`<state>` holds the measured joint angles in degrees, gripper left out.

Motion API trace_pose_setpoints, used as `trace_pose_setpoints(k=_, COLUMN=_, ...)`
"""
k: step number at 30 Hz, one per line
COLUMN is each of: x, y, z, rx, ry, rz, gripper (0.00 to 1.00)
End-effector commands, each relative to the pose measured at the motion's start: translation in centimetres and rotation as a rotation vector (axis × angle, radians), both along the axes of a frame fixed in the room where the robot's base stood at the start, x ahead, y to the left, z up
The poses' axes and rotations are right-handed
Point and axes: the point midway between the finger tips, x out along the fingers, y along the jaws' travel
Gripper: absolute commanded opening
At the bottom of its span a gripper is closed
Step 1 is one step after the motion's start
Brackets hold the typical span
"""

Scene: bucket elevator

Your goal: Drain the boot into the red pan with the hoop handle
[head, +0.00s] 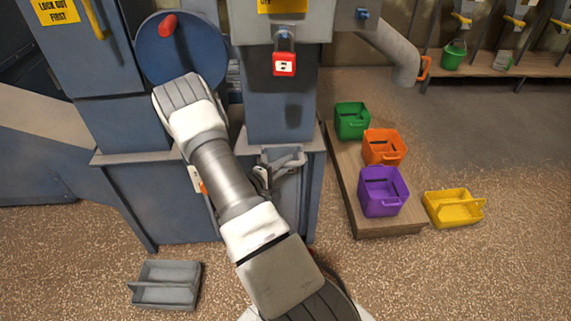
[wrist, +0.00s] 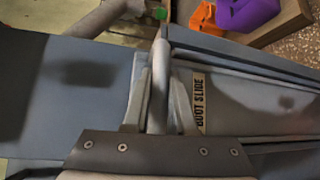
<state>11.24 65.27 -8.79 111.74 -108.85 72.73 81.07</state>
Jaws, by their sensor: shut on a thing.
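The boot (head: 290,215) is the blue-grey box at the base of the elevator, partly behind my arm in the head view. Its slide, labelled BOOT SLIDE (wrist: 199,100), shows in the wrist view. My gripper (wrist: 160,118) is shut on a grey upright bar, the slide handle (wrist: 159,75), with one finger on each side. I cannot make out a red pan with a hoop handle in either view. How far the slide is open cannot be told.
A grey pan (head: 165,296) with a bar handle lies on the floor at left, a yellow one (head: 455,208) at right. Green (head: 352,121), orange (head: 384,148) and purple (head: 383,192) bins stand on a wooden platform (head: 393,227). A red padlock (head: 284,66) hangs above the boot.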

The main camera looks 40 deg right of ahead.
Motion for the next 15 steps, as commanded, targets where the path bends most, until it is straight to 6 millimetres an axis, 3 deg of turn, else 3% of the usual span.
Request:
trace_pose_setpoints(k=9, x=0.1, y=0.1, z=6.7, rx=-0.006, ry=-0.004, rz=0.003, gripper=0.00)
trace_pose_setpoints(k=15, x=0.1, y=0.0, z=7.8, rx=-0.007, ry=-0.004, rz=0.001, gripper=0.00)
